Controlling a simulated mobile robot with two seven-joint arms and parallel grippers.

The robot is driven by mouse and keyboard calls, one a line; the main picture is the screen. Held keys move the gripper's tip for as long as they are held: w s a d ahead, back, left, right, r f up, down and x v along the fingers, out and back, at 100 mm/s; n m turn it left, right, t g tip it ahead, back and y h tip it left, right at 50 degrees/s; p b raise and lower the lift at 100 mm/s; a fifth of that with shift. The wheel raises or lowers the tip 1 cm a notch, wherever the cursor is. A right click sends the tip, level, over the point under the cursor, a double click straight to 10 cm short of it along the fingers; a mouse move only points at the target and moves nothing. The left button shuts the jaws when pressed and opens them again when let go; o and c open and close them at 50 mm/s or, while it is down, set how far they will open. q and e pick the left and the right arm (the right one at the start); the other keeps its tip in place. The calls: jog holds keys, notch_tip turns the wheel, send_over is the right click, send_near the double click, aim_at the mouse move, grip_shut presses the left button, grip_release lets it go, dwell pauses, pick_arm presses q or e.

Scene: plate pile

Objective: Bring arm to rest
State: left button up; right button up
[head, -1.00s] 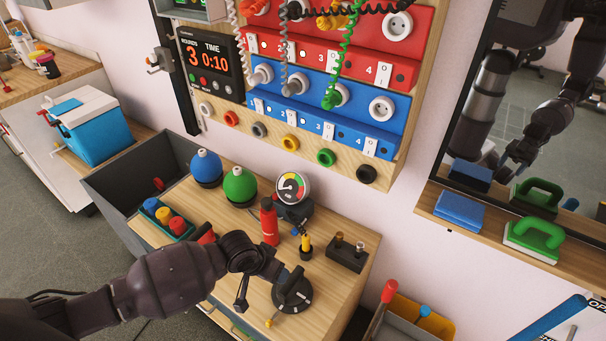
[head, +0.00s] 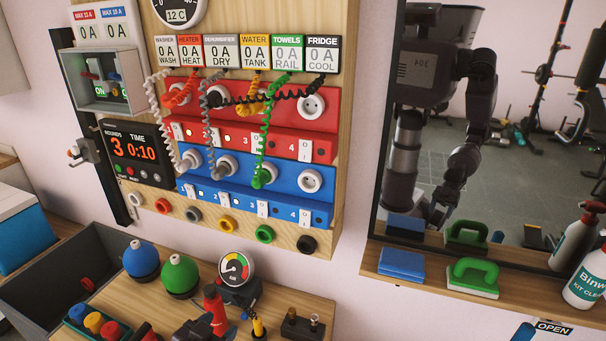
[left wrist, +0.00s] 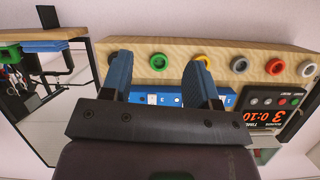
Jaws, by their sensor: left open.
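My left gripper (head: 196,328) shows only in part at the bottom edge of the head view, dark, beside a red bottle (head: 215,306). In the left wrist view its two blue-faced fingers (left wrist: 161,72) stand apart with nothing between them. That view shows the socket board (left wrist: 215,62) upside down beyond the fingers. The board (head: 342,130) also shows in the head view, with red and blue socket strips and coiled cables. My right gripper is not directly in view. A mirror (head: 518,130) reflects part of my body and an arm.
The wooden worktop (head: 110,298) holds a blue dome (head: 141,260), a green dome (head: 180,276), a gauge (head: 236,268) and small colored pieces. A grey bin (head: 40,275) adjoins it at left.

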pick_arm(q)
jog(key=s+a+f+n+y, duration=0.2)
jog(key=s+a+f, duration=0.2)
jog(key=s, duration=0.4)
jog(key=s+a+f+n+y, duration=0.2)
jog(key=s+a+f+y, duration=0.1)
jog(key=s, duration=0.6)
jog(key=shift+a+f+n+g, duration=0.4)
jog(key=shift+a+f, duration=0.1)
jog(key=shift+a, duration=0.75)
